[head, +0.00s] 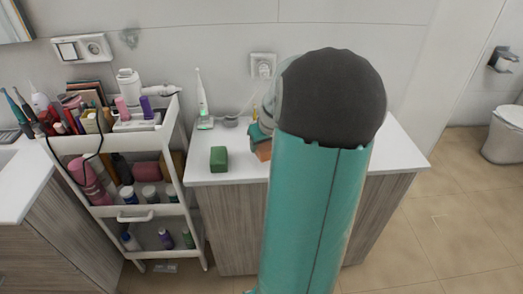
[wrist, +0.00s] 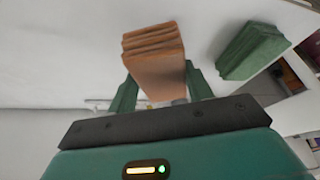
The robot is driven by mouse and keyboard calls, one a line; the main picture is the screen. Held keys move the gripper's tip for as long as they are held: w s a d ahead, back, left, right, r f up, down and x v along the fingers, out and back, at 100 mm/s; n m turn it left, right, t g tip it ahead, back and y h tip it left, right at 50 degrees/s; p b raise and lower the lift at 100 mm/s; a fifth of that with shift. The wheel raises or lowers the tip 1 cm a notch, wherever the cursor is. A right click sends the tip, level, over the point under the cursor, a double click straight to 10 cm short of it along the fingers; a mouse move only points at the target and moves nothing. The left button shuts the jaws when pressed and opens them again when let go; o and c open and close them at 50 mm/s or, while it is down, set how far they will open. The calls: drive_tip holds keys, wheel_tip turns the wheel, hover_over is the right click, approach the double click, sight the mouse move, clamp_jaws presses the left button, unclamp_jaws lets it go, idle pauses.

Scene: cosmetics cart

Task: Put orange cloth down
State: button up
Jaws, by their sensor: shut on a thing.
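The orange cloth (wrist: 153,62), a folded stack of layers, is between the two green fingers of my gripper (wrist: 160,82) in the wrist view. The gripper is shut on it. In the head view a small part of the orange cloth (head: 263,151) shows beside my teal arm, over the white counter (head: 205,177). My gripper (head: 258,137) is mostly hidden behind the arm there. I cannot tell whether the cloth touches the counter.
A folded green cloth (head: 218,159) lies on the counter left of the orange one; it also shows in the wrist view (wrist: 252,50). A white cart (head: 132,140) with many cosmetics is at left. Bare counter shows at right.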

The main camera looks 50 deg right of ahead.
drive_tip(key=shift+w+d+f, duration=0.1)
drive_tip(key=shift+f, duration=0.8)
drive_tip(key=shift+w+d+f, duration=0.1)
drive_tip(key=shift+f, duration=0.8)
drive_tip(key=shift+f, duration=0.1)
drive_tip(key=o, duration=0.9)
drive_tip(key=v, duration=1.2)
